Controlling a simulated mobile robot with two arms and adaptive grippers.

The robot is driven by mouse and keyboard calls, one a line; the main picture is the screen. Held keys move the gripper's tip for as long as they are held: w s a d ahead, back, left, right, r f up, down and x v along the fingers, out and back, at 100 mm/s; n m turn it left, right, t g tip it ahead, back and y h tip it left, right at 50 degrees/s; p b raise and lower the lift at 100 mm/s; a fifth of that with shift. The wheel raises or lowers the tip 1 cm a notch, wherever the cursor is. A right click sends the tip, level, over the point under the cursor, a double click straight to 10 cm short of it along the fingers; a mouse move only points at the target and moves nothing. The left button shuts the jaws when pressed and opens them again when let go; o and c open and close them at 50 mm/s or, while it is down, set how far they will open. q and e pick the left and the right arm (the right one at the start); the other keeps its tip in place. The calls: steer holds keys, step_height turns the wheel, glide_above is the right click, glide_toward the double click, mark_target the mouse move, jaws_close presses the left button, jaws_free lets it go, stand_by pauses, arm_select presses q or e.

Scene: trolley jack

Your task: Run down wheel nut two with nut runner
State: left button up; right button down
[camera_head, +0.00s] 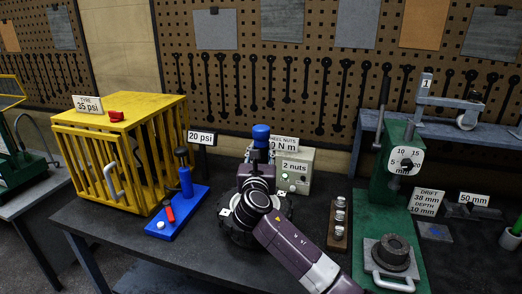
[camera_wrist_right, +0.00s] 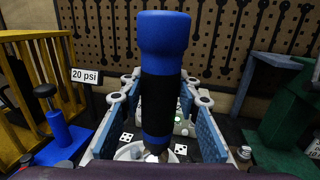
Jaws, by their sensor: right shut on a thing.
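The nut runner has a blue cap and a black body. It stands upright in the wrist view (camera_wrist_right: 164,75), and its blue top shows in the head view (camera_head: 261,132). My right gripper (camera_head: 258,158) is shut around it, with blue-padded fingers on both sides. Below is a dark round wheel hub (camera_head: 243,238), mostly hidden by my wrist. White tags with black dots lie on it, and a pale ring (camera_wrist_right: 130,152) shows at the tool's foot. I cannot tell whether the tool's lower end sits on a nut. My left gripper is not in view.
A control box (camera_head: 300,165) marked "2 nuts" stands behind. A wooden strip with metal nuts (camera_head: 339,224) lies right, before a green press (camera_head: 383,190). A blue stand (camera_head: 186,186) and yellow cage (camera_head: 120,150) stand left. Dark bench (camera_head: 120,235) is bare at front left.

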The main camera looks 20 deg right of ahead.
steer(key=shift+w+d+f, duration=0.15)
steer(key=shift+f, duration=0.55)
steer(key=shift+f+b, duration=0.3)
steer(key=shift+b, duration=0.1)
steer(key=shift+f, duration=0.35)
steer(key=shift+f+b, duration=0.6)
steer(key=shift+f, duration=0.55)
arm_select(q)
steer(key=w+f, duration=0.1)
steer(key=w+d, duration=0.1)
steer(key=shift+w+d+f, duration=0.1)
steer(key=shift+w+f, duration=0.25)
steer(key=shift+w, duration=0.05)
arm_select(e)
steer(key=shift+f, duration=0.15)
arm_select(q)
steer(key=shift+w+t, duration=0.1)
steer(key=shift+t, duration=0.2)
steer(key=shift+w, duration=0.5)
